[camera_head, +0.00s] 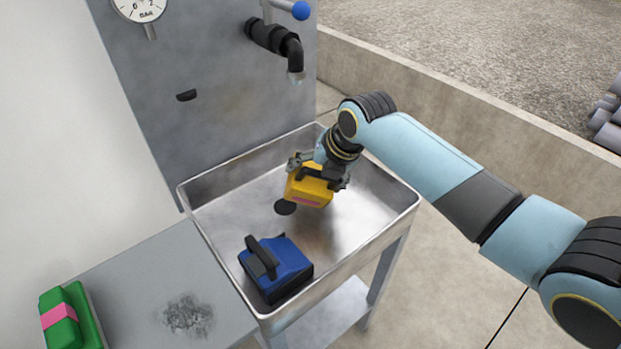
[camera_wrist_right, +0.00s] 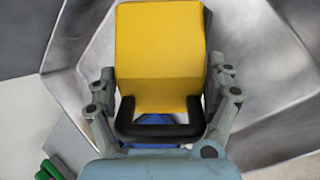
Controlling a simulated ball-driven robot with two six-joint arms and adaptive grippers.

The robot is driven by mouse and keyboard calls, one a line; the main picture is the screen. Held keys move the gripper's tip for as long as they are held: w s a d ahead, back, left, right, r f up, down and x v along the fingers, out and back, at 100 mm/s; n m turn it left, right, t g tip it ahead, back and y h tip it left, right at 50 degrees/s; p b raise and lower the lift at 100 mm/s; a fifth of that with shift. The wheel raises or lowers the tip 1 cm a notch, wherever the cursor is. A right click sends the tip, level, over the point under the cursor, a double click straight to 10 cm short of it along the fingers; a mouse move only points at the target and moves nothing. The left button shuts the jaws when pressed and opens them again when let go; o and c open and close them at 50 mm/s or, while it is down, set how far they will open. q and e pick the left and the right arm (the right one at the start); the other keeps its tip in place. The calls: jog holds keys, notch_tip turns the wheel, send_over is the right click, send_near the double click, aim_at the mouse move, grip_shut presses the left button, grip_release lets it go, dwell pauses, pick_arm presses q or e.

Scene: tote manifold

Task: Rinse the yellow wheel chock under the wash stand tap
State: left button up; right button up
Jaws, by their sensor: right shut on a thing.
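The yellow wheel chock (camera_head: 309,190) has a dark handle and a pink patch. My right gripper (camera_head: 319,172) is shut on it and holds it over the steel wash stand basin (camera_head: 352,245). In the right wrist view the chock (camera_wrist_right: 160,55) sits between the fingers of the right gripper (camera_wrist_right: 160,100), with its black handle toward me. The black tap (camera_head: 290,53) is on the grey back panel, above and a little left of the held chock in the head view. I see no water coming from its spout. My left gripper is not in view.
A blue chock (camera_head: 275,265) with a black handle sits in the basin's near-left part. A green block with a pink band (camera_head: 70,315) lies on the grey side table (camera_head: 150,270). A blue-knobbed lever (camera_head: 300,10) is above the tap. A low wall (camera_head: 440,90) runs behind.

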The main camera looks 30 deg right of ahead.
jog(key=shift+r, duration=0.1)
dwell(0.3)
jog(key=shift+s+r+p, duration=0.15)
jog(key=shift+s+p, duration=0.1)
jog(key=shift+p, duration=0.15)
jog(key=s+d+r+p, duration=0.1)
jog(key=s+r+p, duration=0.4)
jog(key=s+p, duration=0.6)
jog(key=shift+s+r, duration=0.2)
jog(key=shift+r, duration=0.15)
